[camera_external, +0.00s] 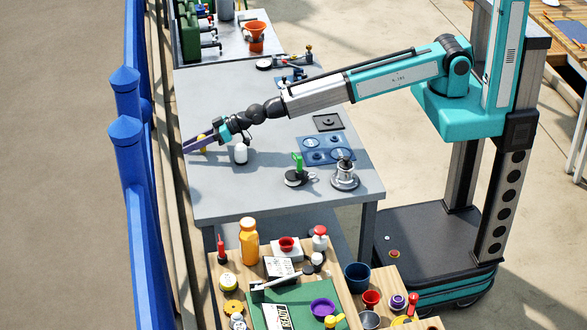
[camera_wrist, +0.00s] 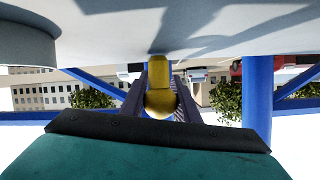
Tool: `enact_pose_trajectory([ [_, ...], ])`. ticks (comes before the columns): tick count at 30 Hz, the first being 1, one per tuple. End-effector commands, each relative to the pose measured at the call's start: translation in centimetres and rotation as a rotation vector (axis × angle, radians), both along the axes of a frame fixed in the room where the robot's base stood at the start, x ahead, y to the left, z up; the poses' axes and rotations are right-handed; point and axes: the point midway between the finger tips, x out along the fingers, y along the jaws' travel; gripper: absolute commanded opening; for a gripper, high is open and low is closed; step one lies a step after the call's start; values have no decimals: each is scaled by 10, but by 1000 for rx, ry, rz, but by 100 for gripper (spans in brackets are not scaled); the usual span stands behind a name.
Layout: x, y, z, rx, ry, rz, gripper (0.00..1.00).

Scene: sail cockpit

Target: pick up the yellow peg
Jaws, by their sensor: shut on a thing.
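The yellow peg (camera_wrist: 159,84) is between the two dark fingers of my gripper (camera_wrist: 160,95) in the wrist view, with a rounded end toward the camera. My gripper (camera_external: 192,146) is shut on it. In the external view a small yellow part of the peg (camera_external: 203,149) shows at the fingers, low near the left edge of the grey table. Whether the peg still touches the table top is hard to tell.
A white bottle-like object (camera_external: 241,153) stands just right of my gripper on the grey table (camera_external: 240,200). A blue plate with round recesses (camera_external: 325,149), a green-handled item (camera_external: 297,166) and a metal stand (camera_external: 345,173) are further right. A blue railing (camera_external: 127,150) runs along the left.

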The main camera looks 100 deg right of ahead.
Motion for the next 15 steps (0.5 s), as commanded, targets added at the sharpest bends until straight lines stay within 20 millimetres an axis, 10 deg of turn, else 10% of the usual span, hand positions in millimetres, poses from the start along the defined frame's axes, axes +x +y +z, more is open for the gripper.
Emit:
enact_pose_trajectory([
  [15, -21, 1, 30, -1, -1, 0, 7],
])
